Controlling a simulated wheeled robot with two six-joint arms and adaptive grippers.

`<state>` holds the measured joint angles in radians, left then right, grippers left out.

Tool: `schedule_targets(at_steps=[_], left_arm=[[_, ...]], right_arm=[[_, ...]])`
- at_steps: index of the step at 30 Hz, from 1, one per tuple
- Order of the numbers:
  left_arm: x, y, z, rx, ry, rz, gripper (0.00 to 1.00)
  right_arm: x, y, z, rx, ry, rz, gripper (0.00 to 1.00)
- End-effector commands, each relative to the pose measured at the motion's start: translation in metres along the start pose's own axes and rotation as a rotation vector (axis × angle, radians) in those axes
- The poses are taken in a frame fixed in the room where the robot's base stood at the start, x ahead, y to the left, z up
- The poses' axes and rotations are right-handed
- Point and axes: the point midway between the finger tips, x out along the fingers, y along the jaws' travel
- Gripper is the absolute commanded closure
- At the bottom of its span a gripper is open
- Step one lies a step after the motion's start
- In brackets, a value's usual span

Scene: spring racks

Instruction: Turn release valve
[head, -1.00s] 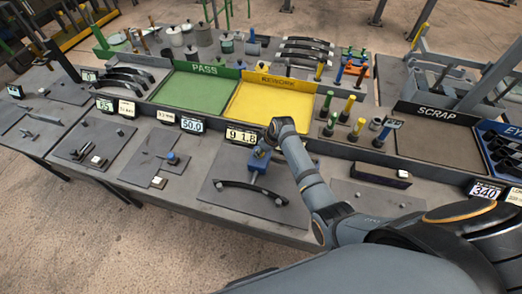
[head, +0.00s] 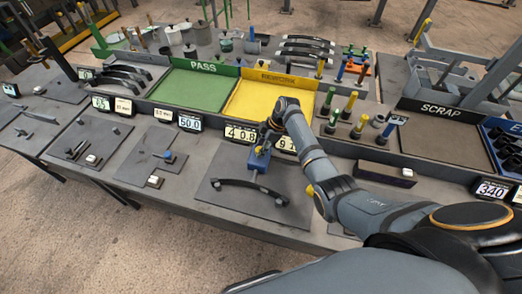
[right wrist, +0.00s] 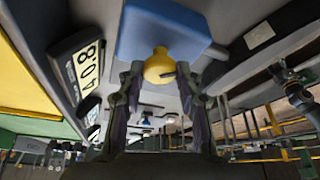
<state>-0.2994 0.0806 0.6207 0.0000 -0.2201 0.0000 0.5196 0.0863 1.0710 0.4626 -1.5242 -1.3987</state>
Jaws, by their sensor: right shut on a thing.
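A blue block (head: 257,162) stands on a dark plate on the bench, behind a black curved bar (head: 248,185). In the right wrist view the blue block (right wrist: 165,30) carries a round yellow knob (right wrist: 160,65). My right gripper (head: 265,137) reaches down to it from above. In the right wrist view the fingers of my right gripper (right wrist: 159,78) close on the yellow knob from both sides. The digital display (head: 240,132) behind the block reads 4 0.8. My left gripper is not in view.
A second display (head: 286,143) stands partly behind my arm. The green PASS tray (head: 197,86) and yellow tray (head: 270,97) lie behind, with the SCRAP tray (head: 437,125) to the right. Yellow and green posts (head: 347,107) stand near my forearm.

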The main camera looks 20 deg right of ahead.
Motion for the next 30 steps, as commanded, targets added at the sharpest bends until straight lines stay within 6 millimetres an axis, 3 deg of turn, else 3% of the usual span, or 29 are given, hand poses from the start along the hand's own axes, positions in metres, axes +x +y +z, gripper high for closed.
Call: schedule_targets(at_steps=[15,30], left_arm=[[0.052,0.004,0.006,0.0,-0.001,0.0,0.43],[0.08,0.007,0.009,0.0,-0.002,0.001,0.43]], right_arm=[[0.003,0.005,0.0,-0.445,-0.001,-0.178,0.97],[0.0,0.006,-0.002,-0.713,-0.003,-0.29,0.97]])
